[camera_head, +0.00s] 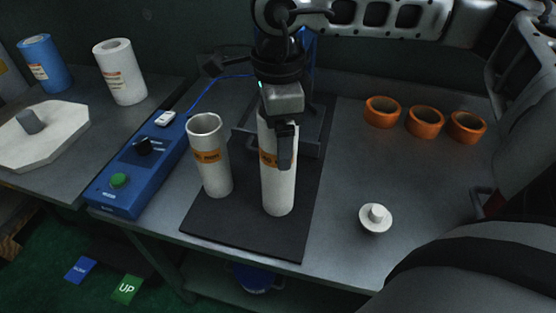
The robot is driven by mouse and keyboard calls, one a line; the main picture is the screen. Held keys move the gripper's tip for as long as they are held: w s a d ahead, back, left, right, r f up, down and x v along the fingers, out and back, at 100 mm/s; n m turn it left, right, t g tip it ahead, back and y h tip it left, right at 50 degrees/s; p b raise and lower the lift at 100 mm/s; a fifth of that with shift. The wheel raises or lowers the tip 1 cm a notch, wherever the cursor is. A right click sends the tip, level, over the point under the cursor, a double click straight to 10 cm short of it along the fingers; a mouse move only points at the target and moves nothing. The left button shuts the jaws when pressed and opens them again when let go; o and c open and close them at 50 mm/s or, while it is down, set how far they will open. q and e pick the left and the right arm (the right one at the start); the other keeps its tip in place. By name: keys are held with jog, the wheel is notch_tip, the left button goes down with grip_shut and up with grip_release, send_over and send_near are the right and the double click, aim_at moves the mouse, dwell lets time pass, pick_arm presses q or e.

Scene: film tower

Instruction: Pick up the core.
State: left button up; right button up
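Two pale tubes with orange label bands, which look like cores, are over the black mat (195,220). The left core (215,175) stands upright on the mat with its open top showing. The other core (278,190) is upright to its right, under my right gripper (284,150). One dark finger of the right gripper lies in front of this core's upper wall. The other finger and the core's rim are hidden, so I cannot tell whether the grip is closed. I cannot tell if this core's bottom touches the mat. My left gripper is not in view.
A blue control box (142,165) with a green button stands left of the mat. Three orange rings (425,122) line the right back. A white knobbed disc (376,219) lies at the front right. Blue (45,65) and white (120,72) rolls stand on the left table.

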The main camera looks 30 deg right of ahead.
jog(key=shift+f, duration=0.3)
jog(key=c, duration=1.3)
jog(key=shift+c, duration=1.2)
jog(key=shift+r, duration=0.15)
